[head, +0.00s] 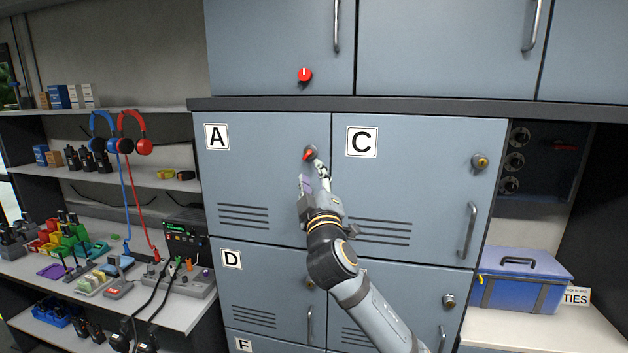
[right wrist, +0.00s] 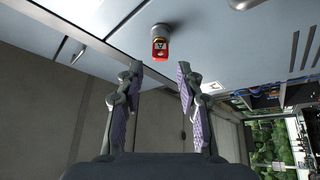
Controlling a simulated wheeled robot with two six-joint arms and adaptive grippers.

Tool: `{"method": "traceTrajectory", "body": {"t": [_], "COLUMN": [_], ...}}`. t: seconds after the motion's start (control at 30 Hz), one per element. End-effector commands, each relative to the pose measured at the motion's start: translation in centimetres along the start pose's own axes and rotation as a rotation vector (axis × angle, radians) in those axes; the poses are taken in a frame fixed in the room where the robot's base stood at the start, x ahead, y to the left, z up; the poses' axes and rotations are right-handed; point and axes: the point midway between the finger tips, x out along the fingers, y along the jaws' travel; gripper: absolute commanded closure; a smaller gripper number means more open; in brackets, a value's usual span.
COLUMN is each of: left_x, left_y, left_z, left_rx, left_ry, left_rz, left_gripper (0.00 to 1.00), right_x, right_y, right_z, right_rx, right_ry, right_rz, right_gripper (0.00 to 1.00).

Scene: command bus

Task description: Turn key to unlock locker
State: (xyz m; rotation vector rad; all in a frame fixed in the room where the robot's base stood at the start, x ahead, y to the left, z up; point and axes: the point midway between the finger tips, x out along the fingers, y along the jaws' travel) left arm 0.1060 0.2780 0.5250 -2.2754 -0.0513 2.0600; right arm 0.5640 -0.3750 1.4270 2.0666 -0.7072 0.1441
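Locker door A (head: 265,185) is grey-blue and looks shut. A red key (head: 308,154) sits in the lock on its upper right. In the right wrist view the red key (right wrist: 160,48) has a light mark on its face and sits in a round metal lock. My right gripper (head: 318,165) is just below and right of the key in the head view. In the right wrist view the gripper (right wrist: 159,75) is open, with the key beyond the gap between its fingertips and nothing held. My left gripper is not in view.
Locker door C (head: 415,190) is beside A, with D (head: 262,290) below. A red knob (head: 304,75) is on the upper cabinet. Shelves with headphones (head: 135,130) and small gear stand left. A blue box (head: 525,280) is on the right counter.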

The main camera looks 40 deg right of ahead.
Motion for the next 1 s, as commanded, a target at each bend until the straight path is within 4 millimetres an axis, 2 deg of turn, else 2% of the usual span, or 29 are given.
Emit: {"method": "traceTrajectory", "body": {"t": [0.23,0.5,0.7,1.0], "left_x": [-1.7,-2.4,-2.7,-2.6], "left_y": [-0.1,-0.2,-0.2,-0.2], "left_z": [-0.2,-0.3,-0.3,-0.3], "left_rx": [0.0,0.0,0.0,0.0], "left_ry": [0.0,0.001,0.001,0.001], "left_rz": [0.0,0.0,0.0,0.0], "left_gripper": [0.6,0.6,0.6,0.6], "right_x": [3.1,5.8,6.7,6.8], "right_y": [0.2,0.1,0.0,-0.1], "right_z": [-0.2,-0.1,0.0,0.0], "right_rx": [0.001,0.001,0.0,0.001], "right_ry": [-0.001,-0.001,-0.001,0.0], "right_rz": [-0.001,-0.001,-0.001,-0.001], "right_gripper": [0.63,0.63,0.63,0.63]}}
